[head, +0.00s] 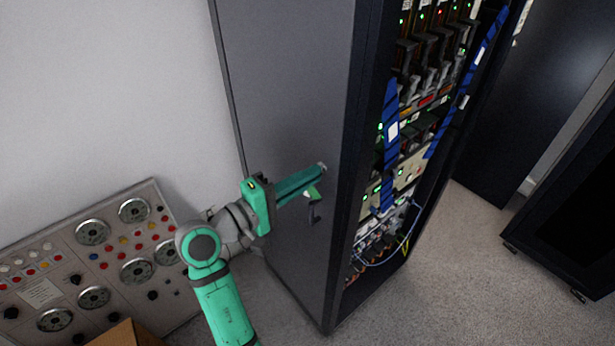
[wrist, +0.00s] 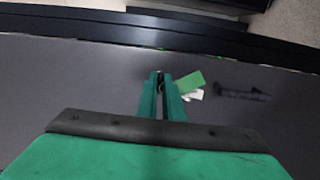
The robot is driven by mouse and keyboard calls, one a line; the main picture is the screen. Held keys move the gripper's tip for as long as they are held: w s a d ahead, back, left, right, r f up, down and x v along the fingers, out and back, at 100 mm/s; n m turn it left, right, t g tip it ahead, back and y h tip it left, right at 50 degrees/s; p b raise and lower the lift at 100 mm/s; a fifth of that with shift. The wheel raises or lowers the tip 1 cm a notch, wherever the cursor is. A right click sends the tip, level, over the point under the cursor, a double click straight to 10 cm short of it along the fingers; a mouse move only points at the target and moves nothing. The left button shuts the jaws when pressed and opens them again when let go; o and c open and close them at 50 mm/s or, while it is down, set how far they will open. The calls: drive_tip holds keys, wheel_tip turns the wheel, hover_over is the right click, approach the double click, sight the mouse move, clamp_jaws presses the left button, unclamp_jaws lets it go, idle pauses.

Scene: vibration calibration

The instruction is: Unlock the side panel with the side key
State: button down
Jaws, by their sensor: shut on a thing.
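The side panel (head: 290,90) is the tall grey flank of a dark cabinet; it also fills much of the wrist view (wrist: 60,85). My gripper (head: 321,170) reaches across to the panel near its front edge. In the wrist view its two green fingers (wrist: 161,80) are shut on the side key (wrist: 160,84), of which only a small dark piece shows between the tips. A green tag (wrist: 190,82) and a white tag sit beside the fingers; the green tag also shows in the head view (head: 310,192). The lock is hidden at the fingertips, so I cannot tell how deep the key sits.
The open cabinet front shows lit equipment (head: 410,150) and cables. A control panel with dials (head: 90,260) stands at left. Carpet is clear at lower right.

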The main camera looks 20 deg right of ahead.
drive_tip(key=c, duration=1.9)
unclamp_jaws()
drive_tip(key=shift+w, duration=0.1)
drive_tip(key=shift+f, duration=0.1)
drive_tip(key=shift+n, duration=0.3)
